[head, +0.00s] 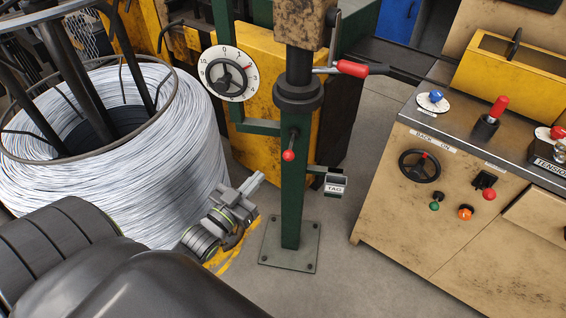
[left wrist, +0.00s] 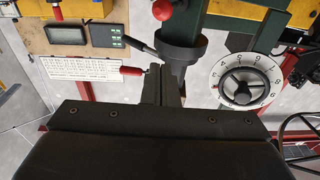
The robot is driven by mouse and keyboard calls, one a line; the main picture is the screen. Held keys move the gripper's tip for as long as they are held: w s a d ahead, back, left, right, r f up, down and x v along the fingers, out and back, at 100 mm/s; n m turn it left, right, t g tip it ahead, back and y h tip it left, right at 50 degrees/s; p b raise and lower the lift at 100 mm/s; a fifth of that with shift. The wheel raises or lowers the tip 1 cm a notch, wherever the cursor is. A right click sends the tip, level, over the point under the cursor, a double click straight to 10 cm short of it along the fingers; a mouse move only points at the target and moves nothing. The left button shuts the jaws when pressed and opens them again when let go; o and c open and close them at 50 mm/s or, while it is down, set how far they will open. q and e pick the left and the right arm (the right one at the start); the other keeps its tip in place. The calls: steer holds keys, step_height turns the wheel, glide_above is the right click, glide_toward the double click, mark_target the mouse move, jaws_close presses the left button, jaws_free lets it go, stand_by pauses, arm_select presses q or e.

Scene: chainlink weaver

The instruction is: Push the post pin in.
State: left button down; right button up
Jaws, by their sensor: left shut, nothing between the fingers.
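The post pin, with a red ball knob (head: 288,155), sticks out of the front of the green post (head: 292,200), below the black collar (head: 299,93). In the left wrist view, which is upside down, the red knob (left wrist: 162,9) shows at the top edge. My left gripper (head: 257,179) is shut and empty, left of the post and a little lower than the knob in the head view. A gap shows between fingers and knob. In the left wrist view its fingertips (left wrist: 163,72) overlap the area below the collar (left wrist: 181,50). My right gripper is not in view.
A lever with a red grip (head: 352,68) juts right from the post top. A dial with a handwheel (head: 229,73) is at upper left. A wire coil (head: 160,130) fills the left. A small tag holder (head: 335,184) is right of the post. A control console (head: 460,190) stands at right.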

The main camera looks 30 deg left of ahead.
arm_select(q)
steer(key=p, duration=0.1)
glide_toward(290, 153)
step_height(290, 153, up, 4)
steer(key=w, duration=0.2)
steer(key=shift+w+a+f, duration=0.15)
steer(key=shift+w+f, duration=1.35)
steer(key=shift+w, duration=0.15)
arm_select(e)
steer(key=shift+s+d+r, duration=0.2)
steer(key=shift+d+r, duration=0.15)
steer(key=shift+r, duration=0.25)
arm_select(q)
steer(key=w, duration=0.1)
steer(key=w+a, duration=0.1)
steer(key=w, duration=0.1)
steer(key=w+a+b, duration=0.1)
steer(key=shift+w+r, duration=0.15)
steer(key=shift+w, duration=0.15)
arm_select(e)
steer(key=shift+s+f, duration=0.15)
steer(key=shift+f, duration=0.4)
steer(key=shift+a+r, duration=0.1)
